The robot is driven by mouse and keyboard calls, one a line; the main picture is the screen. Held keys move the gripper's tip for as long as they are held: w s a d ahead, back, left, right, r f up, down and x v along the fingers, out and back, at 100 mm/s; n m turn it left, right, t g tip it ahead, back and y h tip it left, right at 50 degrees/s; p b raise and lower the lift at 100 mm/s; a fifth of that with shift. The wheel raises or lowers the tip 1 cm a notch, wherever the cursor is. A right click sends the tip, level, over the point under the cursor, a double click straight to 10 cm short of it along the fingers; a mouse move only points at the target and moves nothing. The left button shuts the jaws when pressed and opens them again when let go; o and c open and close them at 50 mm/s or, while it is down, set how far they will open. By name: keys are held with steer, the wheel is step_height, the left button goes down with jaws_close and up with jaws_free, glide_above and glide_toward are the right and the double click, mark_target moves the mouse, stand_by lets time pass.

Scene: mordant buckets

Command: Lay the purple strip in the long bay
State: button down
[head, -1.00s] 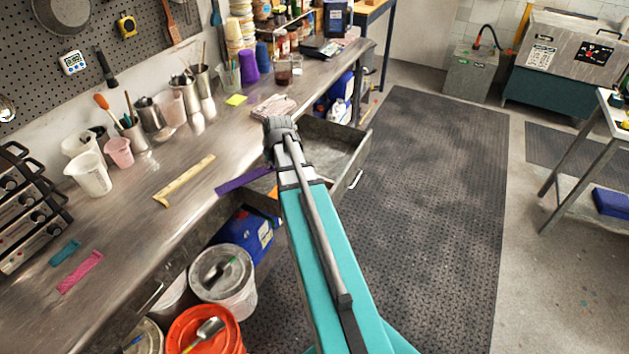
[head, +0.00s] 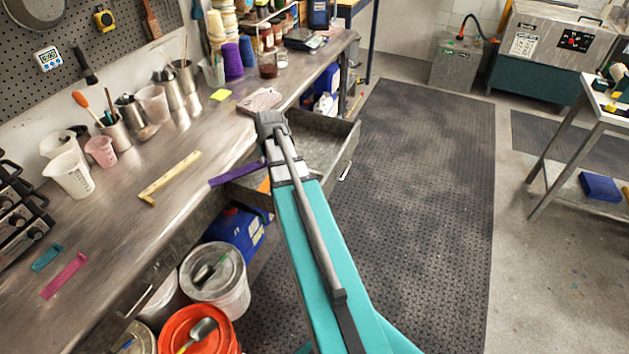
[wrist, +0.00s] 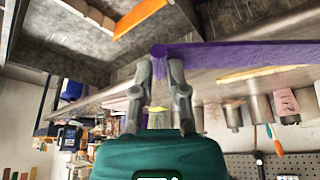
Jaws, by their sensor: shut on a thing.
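My gripper (wrist: 160,68) is shut on the purple strip (wrist: 240,55), near one end of it. In the head view the purple strip (head: 235,174) sticks out left of my arm, between the bench edge and the open drawer; my fingers are hidden behind the arm there. The open grey metal drawer (head: 341,138) lies beyond and below my wrist. An orange piece (wrist: 140,17) shows inside the drawer in the wrist view, and a bit of it shows beside my arm in the head view. The long bay cannot be made out clearly.
On the bench (head: 130,215) lie a yellow strip (head: 168,178), a pink strip (head: 65,276) and a teal strip (head: 47,257). A pinkish block (head: 261,99) sits near the bench edge above the drawer. Buckets (head: 215,277) stand below the bench. The floor mat (head: 420,200) is clear.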

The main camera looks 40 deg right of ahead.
steer(key=s+d+f+m+g+h+b, duration=0.2)
steer(key=d+f+m+b, duration=0.9)
steer(key=d+f+b, duration=0.6)
steer(key=shift+s+d+f+g+h, duration=0.3)
steer(key=shift+s+d+f+h, duration=0.25)
steer(key=shift+s, duration=0.45)
steer(key=shift+f, duration=0.2)
